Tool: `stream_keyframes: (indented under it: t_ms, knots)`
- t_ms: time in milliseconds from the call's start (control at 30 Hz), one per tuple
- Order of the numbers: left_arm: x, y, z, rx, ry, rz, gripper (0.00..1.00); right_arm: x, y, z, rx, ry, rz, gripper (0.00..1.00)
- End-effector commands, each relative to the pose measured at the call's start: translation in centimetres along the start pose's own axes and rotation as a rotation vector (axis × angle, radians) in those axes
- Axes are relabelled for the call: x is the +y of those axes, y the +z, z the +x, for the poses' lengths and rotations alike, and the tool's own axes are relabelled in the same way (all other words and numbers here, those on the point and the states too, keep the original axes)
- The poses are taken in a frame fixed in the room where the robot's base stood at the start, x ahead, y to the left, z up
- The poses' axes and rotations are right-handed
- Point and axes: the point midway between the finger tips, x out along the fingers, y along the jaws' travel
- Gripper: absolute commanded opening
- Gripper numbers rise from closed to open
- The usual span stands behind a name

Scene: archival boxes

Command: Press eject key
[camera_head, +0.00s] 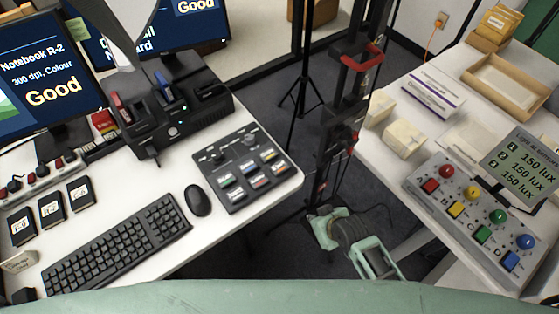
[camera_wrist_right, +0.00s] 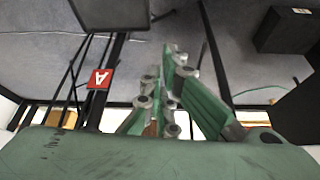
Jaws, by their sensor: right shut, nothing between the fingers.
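A dark key panel (camera_head: 243,168) lies on the left desk, right of the mouse. It has small knobs at its far end and several keys with coloured labels; the lettering is too small for me to tell which one is the eject key. My right gripper (camera_head: 325,228), green, is low over the floor between the tables, apart from the panel. In the right wrist view its fingers (camera_wrist_right: 170,75) are shut and empty. My left gripper is out of sight.
A keyboard (camera_head: 118,243), a mouse (camera_head: 197,200) and monitors (camera_head: 40,75) fill the left desk. A black stand (camera_head: 345,100) with red handles rises between the tables. A control box (camera_head: 475,220) with coloured knobs and buttons sits on the right table.

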Motion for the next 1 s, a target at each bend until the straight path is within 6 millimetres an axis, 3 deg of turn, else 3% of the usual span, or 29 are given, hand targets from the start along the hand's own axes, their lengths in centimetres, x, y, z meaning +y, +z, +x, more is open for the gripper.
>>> stream_keyframes:
  t_ms: [33,100,300,400,500,633,1000]
  knots:
    - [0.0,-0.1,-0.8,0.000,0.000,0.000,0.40,-0.4,-3.4,-2.1,0.041,-0.011,-0.048,0.00]
    - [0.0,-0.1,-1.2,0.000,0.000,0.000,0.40,-1.4,-7.5,-4.0,0.092,-0.035,-0.129,0.00]
    - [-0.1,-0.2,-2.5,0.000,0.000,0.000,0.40,-5.4,-18.4,-10.1,0.234,-0.098,-0.462,0.00]
    - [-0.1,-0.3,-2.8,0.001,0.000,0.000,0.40,-6.6,-22.2,-11.7,0.273,-0.109,-0.654,0.00]
    - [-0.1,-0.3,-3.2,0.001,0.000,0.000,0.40,-6.9,-24.5,-13.0,0.285,-0.103,-0.816,0.00]
    - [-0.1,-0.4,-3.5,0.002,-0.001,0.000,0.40,-6.5,-26.2,-14.1,0.278,-0.090,-0.965,0.00]
    - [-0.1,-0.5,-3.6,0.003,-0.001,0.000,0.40,-5.9,-27.0,-14.7,0.261,-0.078,-1.066,0.00]
